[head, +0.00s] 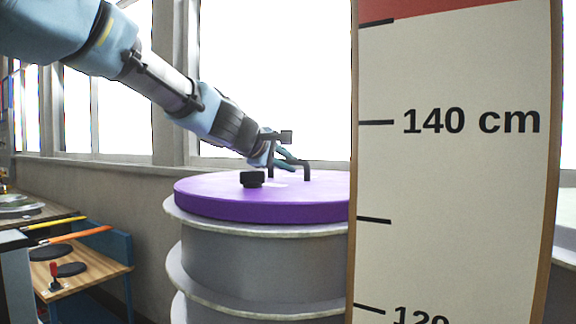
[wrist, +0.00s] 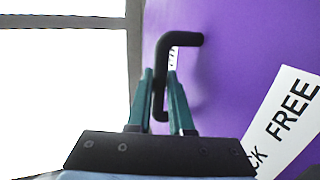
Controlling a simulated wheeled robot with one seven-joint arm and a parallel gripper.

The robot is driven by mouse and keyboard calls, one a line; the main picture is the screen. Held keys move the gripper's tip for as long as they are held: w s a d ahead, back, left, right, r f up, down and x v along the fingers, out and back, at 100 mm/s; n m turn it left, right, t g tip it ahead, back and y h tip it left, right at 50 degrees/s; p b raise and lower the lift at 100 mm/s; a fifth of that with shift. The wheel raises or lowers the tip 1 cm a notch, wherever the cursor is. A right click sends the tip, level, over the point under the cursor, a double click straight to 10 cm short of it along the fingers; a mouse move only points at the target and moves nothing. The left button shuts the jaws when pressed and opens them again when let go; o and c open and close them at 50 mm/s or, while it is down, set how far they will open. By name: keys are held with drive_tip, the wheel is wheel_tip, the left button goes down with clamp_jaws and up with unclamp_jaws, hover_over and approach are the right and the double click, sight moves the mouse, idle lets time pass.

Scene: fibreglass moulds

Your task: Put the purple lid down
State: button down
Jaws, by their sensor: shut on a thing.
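The purple lid (head: 225,200) is a wide, thick disc that lies over the top of a grey ribbed drum (head: 262,262) in the head view. Whether it rests fully on the rim I cannot tell. Its right end is hidden by a tall board. A black bar handle (head: 306,170) and a black knob (head: 252,179) stand on the lid. My gripper (head: 285,160) is over the lid at the handle. In the wrist view my gripper (wrist: 161,90) has its two teal fingers on either side of the black handle (wrist: 183,38), shut on it. The purple surface (wrist: 235,60) fills the right.
A tall height board (head: 455,200) marked 140 cm stands close in front at right. A white label (wrist: 285,120) reading FREE lies on the lid. A wooden shelf (head: 95,270) with black discs and a workbench (head: 30,212) are at left. Windows and a wall are behind.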

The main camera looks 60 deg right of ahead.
drive_tip(key=c, duration=0.8)
unclamp_jaws()
drive_tip(key=shift+a, duration=0.15)
drive_tip(key=b+v, duration=0.3)
drive_tip(key=v, duration=0.9)
